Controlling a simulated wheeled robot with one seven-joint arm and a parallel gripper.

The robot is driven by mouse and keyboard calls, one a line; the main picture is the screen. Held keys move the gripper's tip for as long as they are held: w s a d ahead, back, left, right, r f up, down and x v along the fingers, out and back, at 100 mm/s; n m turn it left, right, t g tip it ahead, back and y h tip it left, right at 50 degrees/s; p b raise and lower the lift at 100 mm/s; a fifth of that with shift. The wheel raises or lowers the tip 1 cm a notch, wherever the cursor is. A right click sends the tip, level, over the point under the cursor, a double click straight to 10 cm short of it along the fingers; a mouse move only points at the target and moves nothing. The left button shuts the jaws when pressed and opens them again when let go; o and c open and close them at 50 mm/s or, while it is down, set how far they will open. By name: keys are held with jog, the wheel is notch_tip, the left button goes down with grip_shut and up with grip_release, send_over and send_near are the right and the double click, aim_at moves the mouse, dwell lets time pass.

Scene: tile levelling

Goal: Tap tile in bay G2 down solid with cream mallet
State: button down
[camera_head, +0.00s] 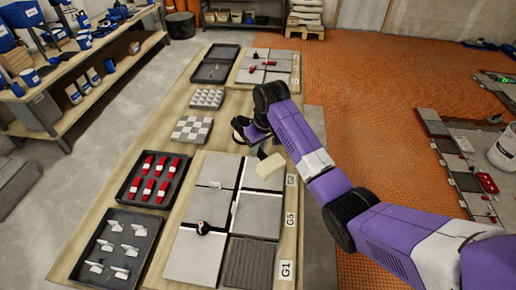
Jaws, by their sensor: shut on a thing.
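The cream mallet head (270,166) hangs at the upper right of the near tile panel, in front of the G2 label's row. My gripper (252,139) is shut on the mallet; its handle is mostly hidden by the gripper. The grey tile beside the G2 label (291,180) is partly covered by the mallet head; its visible part (252,183) lies in the panel's upper right. I cannot tell whether the mallet touches the tile or how high the tile sits.
Trays of red wedges (133,192) and white clips (88,264) stand left of the panel. A dark round object (203,228) sits on a tile joint, and a ribbed dark tile (249,263) lies near G1. Farther tiles (279,57) carry red wedges.

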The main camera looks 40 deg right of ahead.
jog(key=shift+f, duration=0.1)
jog(key=b+x, duration=0.1)
jog(key=x, duration=0.1)
jog(key=s+b+x, duration=0.1)
jog(key=x, duration=0.2)
jog(key=shift+s+a+f+b, duration=0.1)
jog(key=shift+a+b, duration=0.05)
jog(key=shift+b, duration=0.2)
jog(key=p+v, duration=0.2)
jog(key=w+p+v, duration=0.1)
jog(key=p+v, duration=0.2)
jog(key=shift+w+r+p, duration=0.1)
jog(key=shift+r+p, duration=0.2)
jog(key=shift+f, duration=0.1)
